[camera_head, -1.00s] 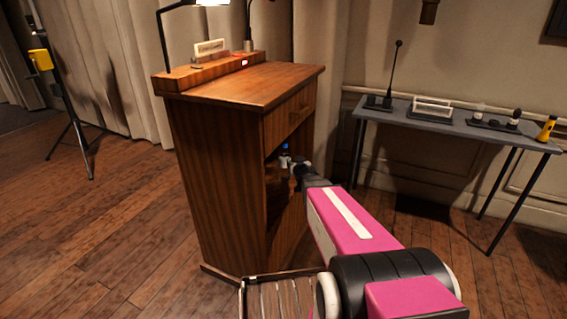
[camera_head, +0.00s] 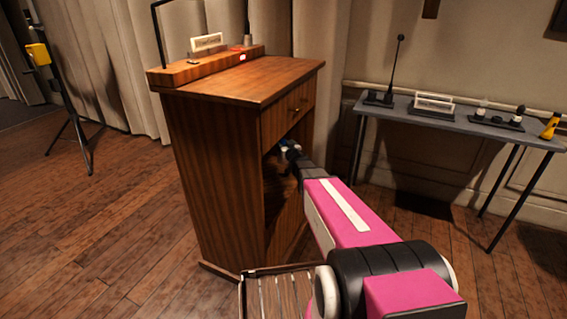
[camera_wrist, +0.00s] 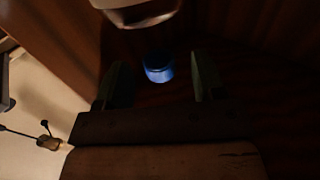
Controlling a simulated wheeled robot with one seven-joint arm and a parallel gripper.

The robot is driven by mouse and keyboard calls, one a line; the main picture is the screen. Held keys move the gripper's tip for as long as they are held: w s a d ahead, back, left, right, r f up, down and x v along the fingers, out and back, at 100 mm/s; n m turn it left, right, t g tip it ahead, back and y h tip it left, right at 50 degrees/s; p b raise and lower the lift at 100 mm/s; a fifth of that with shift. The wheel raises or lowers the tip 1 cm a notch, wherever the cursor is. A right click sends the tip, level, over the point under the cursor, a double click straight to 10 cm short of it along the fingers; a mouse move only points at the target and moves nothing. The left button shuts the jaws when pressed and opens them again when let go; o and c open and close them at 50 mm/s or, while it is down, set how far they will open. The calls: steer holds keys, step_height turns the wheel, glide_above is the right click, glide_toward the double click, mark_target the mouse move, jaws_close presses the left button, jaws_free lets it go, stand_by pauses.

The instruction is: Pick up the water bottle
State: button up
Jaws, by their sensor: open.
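The water bottle is mostly hidden in the head view, inside the open compartment of the wooden lectern. In the wrist view, a blue, cap-like round piece (camera_wrist: 158,68), seemingly of the bottle, shows in the dark between my two fingers. I cannot tell how deep it lies between them. My gripper (camera_head: 288,150) reaches into the compartment opening in the head view. It also shows in the wrist view (camera_wrist: 160,82), with its fingers apart and nothing clasped.
The wooden lectern (camera_head: 212,180) has a drawer (camera_head: 286,112) above the compartment, close over my gripper. A grey table (camera_head: 460,123) with microphones and a yellow item (camera_head: 550,126) stands at right. A tripod (camera_head: 72,120) stands at left. Open floor lies at the lower left.

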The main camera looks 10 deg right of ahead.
mark_target(282, 140)
steer(key=w, duration=0.4)
steer(key=shift+w+a, duration=0.15)
steer(key=shift+a, duration=0.2)
steer(key=shift+r, duration=0.1)
jaws_close()
